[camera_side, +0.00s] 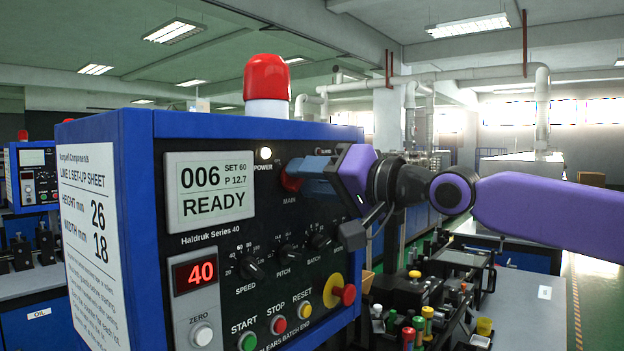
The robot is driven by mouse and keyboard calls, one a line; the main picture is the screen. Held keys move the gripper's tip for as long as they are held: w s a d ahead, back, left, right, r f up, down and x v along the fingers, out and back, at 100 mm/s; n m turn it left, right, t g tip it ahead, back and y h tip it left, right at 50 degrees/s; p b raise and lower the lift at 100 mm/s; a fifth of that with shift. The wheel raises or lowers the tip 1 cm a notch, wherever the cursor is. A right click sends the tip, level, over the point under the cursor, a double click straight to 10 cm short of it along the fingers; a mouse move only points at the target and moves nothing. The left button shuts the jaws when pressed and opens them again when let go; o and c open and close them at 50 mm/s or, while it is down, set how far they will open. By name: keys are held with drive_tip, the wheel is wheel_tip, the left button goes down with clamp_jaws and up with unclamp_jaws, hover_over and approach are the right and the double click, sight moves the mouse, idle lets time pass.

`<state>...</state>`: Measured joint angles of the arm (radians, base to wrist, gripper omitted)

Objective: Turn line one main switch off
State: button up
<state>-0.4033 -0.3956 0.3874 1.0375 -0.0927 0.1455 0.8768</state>
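The line one panel is a blue cabinet (138,200) with a black face. Its main switch (290,180) shows as a bit of red above the label MAIN. My gripper (306,168) is at the switch, its blue-grey fingers covering most of it. I cannot tell whether the fingers touch or grip it, nor which way the switch is turned. The POWER lamp (265,153) above left glows white. The display (210,191) reads 006, SET 60, P 12.7, READY. A red counter (195,273) reads 40.
A red beacon (267,78) stands on the cabinet. Below the switch are the SPEED, PITCH and BATCH knobs (285,254). A red mushroom button (345,294) on yellow sticks out at lower right. Machinery with coloured caps (428,312) stands to the right.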

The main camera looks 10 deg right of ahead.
clamp_jaws()
drive_tip(key=shift+n, duration=8.9)
unclamp_jaws()
